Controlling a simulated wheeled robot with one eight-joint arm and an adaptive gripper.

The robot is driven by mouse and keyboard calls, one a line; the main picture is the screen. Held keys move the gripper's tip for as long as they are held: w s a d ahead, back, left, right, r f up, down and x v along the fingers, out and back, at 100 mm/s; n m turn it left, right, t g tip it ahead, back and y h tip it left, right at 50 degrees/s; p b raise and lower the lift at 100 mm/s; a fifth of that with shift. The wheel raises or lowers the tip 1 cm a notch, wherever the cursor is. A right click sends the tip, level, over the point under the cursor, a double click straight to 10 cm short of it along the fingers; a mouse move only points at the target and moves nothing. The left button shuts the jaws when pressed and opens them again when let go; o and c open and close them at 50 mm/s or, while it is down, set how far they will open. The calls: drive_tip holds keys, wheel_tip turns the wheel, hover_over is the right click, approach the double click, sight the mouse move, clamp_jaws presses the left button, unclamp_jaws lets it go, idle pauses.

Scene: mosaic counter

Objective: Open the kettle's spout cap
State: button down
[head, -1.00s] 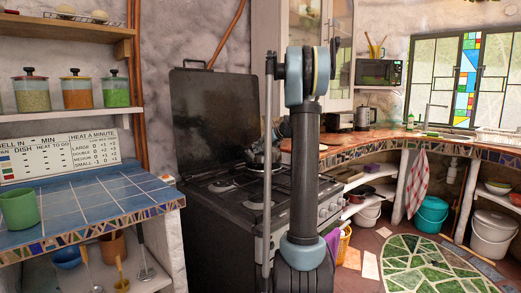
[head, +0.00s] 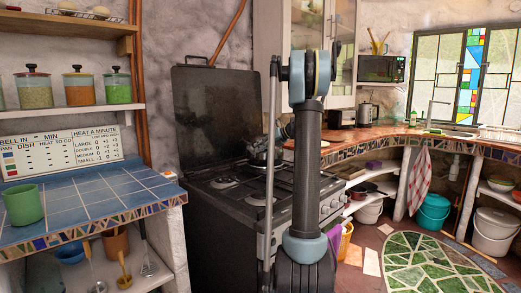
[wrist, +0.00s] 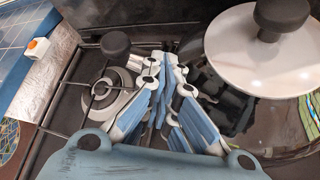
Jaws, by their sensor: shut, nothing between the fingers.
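The kettle (head: 259,151) stands on the stove's rear part in the head view, small and partly hidden behind my upright arm. In the wrist view its pale round lid (wrist: 240,50) with a dark knob (wrist: 283,14) fills the upper right, above a shiny, see-through-looking body (wrist: 285,143). My gripper (wrist: 163,62) is shut and empty, its blue and white fingers together just left of the kettle's lid. I cannot make out the spout cap; the fingers cover part of the kettle's near side. I cannot tell whether the fingertips touch the kettle.
A black round knob-like piece (wrist: 115,44) stands left of my fingers, by a burner (wrist: 108,92) and thin grate bars. The stove's raised dark cover (head: 213,110) is behind. A blue-tiled counter (head: 105,205) with a green mug (head: 23,205) lies left.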

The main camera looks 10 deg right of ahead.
drive_tip(key=shift+r, duration=0.2)
drive_tip(key=shift+r, duration=0.65)
